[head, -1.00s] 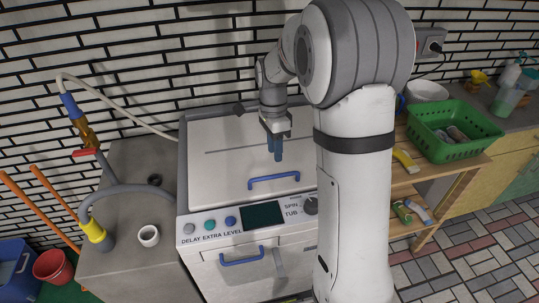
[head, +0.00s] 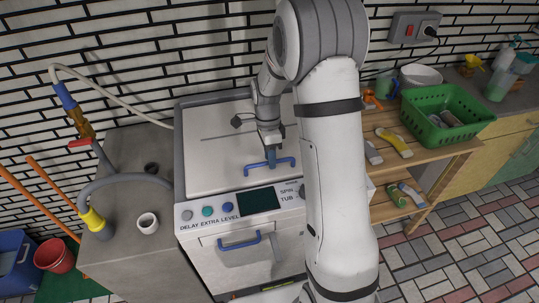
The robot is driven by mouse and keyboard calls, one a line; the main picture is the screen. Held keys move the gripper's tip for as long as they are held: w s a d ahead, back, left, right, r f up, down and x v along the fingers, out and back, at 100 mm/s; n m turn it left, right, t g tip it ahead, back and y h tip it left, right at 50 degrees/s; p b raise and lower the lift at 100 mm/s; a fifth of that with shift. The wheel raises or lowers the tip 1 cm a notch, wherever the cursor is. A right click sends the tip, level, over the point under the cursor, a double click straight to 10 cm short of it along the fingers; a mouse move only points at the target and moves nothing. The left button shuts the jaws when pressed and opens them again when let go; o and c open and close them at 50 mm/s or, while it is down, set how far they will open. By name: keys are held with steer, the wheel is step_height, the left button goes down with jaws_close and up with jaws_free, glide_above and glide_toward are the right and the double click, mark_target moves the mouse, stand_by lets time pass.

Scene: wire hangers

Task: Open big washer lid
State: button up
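The big washer (head: 240,268) stands in front of me with its white top lid (head: 215,150) lying shut. A blue handle (head: 254,164) is fixed near the lid's front edge. A second blue handle (head: 239,241) is on the washer's front, below the control panel (head: 258,201). My arm hides the right part of the lid and panel.
A grey counter (head: 125,235) on the left holds a white cup (head: 147,222) and a grey hose (head: 125,180). A wooden shelf (head: 425,165) on the right carries a green basket (head: 441,119) and brushes (head: 394,142). A brick wall stands close behind the washer.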

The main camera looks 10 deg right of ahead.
steer(key=shift+c, duration=0.2)
jaws_close()
steer(key=shift+r, duration=0.1)
